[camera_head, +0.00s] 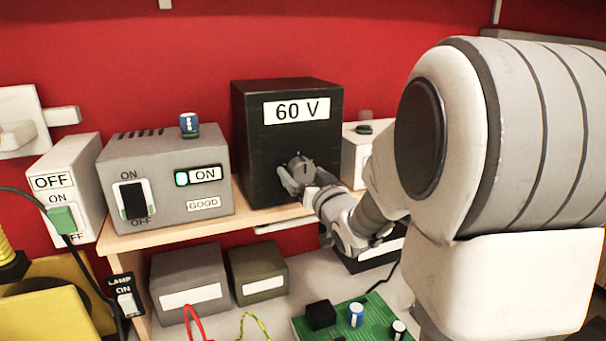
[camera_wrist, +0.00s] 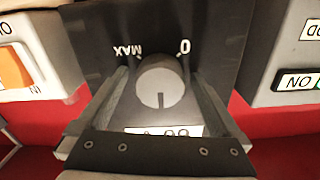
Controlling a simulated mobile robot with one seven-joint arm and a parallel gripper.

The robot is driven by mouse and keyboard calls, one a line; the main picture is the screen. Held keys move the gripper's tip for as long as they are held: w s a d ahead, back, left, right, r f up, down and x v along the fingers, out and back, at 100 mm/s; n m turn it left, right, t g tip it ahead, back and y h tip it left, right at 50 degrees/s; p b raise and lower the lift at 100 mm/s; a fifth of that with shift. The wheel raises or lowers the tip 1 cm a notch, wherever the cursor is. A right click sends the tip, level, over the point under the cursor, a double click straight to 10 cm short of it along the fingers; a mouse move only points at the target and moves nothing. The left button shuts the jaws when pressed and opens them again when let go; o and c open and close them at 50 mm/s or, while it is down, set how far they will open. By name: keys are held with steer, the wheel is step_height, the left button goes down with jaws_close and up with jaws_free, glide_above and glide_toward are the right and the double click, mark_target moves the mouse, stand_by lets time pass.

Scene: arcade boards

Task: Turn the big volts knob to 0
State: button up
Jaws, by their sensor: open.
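The black volts box (camera_head: 258,150) stands on the wooden shelf and its display (camera_head: 297,110) reads 60 V. Its big grey round knob (camera_head: 301,163) is on the front face, partly hidden by my gripper (camera_head: 297,181). In the wrist view, which is upside down, the knob (camera_wrist: 160,82) sits between my open fingers (camera_wrist: 158,88), with a gap visible on each side. Its dark pointer line points down in that picture. The MAX mark (camera_wrist: 128,51) is at upper left and the 0 mark (camera_wrist: 185,46) at upper right. A white label below the knob is partly covered.
A white box (camera_head: 354,155) stands close on the right. Below are grey boxes (camera_head: 187,285) and a green circuit board (camera_head: 345,322).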

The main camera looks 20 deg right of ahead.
steer(key=c, duration=1.3)
steer(key=shift+c, duration=0.2)
steer(key=shift+f+b, duration=0.1)
steer(key=shift+b, duration=0.4)
